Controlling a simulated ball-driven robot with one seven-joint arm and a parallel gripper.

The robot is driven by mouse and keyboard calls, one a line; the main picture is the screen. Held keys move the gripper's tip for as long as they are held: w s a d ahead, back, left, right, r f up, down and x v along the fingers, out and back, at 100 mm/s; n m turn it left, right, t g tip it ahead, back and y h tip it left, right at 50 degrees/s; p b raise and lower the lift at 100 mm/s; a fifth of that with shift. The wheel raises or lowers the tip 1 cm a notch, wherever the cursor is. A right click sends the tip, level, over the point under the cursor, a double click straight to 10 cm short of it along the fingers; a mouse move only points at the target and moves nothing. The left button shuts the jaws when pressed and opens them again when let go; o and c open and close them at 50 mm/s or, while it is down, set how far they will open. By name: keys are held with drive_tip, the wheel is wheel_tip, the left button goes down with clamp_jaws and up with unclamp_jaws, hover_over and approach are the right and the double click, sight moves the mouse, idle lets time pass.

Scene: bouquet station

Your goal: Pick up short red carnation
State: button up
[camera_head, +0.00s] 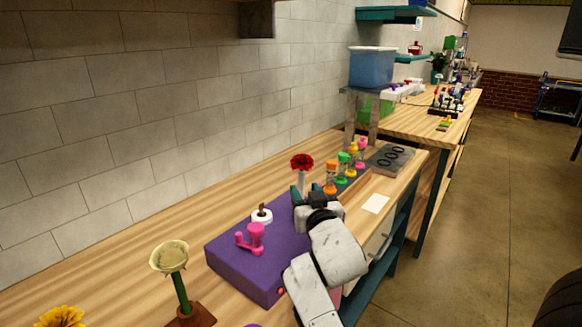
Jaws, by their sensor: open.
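The short red carnation (302,161) stands upright with its bloom clear of everything. A pale stem or holder (302,181) shows below it, and its lower end is hidden behind my gripper. My gripper (299,192) is open, with dark green fingertips right at the lower part of the pale stem or holder, below the bloom. I cannot tell whether the stem lies between the fingers or behind them.
A purple block (262,246) with a pink fitting (251,238) and a white ring (262,215) lies left of my gripper. Several orange, green, yellow and pink pieces stand just right. A cream flower (170,257) stands front left. Bare wooden bench (130,245) lies along the wall.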

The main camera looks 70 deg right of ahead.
sight(302, 182)
drive_tip(key=shift+x, duration=1.2)
drive_tip(key=p+x, duration=0.1)
drive_tip(key=x, duration=0.3)
drive_tip(key=shift+d+r+p, duration=0.15)
drive_tip(key=shift+d+p, duration=0.15)
drive_tip(key=shift+p, duration=0.1)
drive_tip(key=shift+w+d, duration=0.35)
drive_tip(key=shift+d, duration=0.1)
drive_tip(key=shift+c, duration=0.3)
clamp_jaws()
